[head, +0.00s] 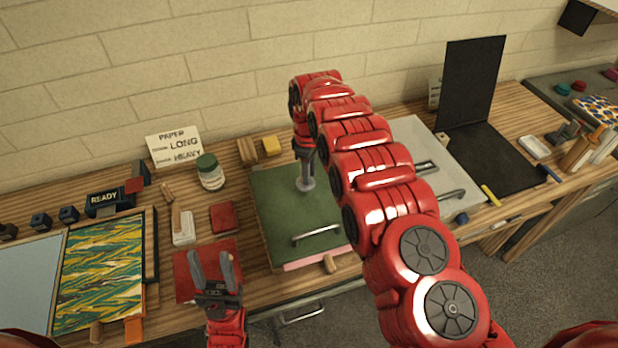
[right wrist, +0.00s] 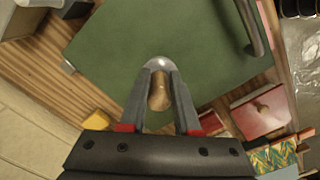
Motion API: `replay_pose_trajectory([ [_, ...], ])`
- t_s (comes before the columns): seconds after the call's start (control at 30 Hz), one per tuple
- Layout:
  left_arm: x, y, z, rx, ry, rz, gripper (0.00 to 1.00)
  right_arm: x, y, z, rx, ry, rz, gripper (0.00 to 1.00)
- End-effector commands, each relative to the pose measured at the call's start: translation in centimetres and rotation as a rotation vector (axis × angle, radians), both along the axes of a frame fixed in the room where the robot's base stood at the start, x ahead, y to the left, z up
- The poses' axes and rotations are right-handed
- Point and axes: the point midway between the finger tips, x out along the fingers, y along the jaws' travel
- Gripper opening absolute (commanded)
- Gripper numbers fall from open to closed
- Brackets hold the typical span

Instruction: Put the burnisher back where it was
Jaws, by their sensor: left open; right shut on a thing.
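The burnisher, with a grey rounded foot (head: 307,185) and a wooden handle, is in my right gripper (head: 306,152). In the right wrist view the burnisher's wooden handle (right wrist: 160,95) is between the two fingers of the right gripper (right wrist: 158,98), which is shut on it. My left gripper (head: 214,268) is open and empty above the red square sheet (head: 190,285).
A green-lidded jar (head: 209,172), a red block (head: 223,217) and a yellow block (head: 271,145) stand nearby. A marbled tray (head: 102,270) is at left. A black upright panel (head: 471,82) stands at right.

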Motion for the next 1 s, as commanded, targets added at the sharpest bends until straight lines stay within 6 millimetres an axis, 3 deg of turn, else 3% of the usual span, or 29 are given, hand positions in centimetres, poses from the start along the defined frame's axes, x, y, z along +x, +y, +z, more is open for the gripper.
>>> replay_pose_trajectory([
  [0.3, 0.0, 0.0, 1.3, 0.000, 0.000, 0.000, 0.50, -0.1, 0.0, -3.1, 0.000, 0.001, 0.000, 0.00],
  [0.8, 0.0, 0.0, 0.8, 0.000, 0.000, 0.000, 0.50, 0.0, 0.0, -4.3, 0.000, -0.002, -0.001, 0.00],
  [0.83, 0.0, 0.0, 1.0, 0.000, 0.000, 0.000, 0.50, 0.0, 0.0, -4.1, 0.000, -0.001, -0.001, 0.36],
  [1.0, 0.0, 0.0, 1.0, 0.000, 0.000, 0.000, 0.50, 0.0, 0.0, -4.1, 0.000, -0.001, -0.001, 0.62],
])
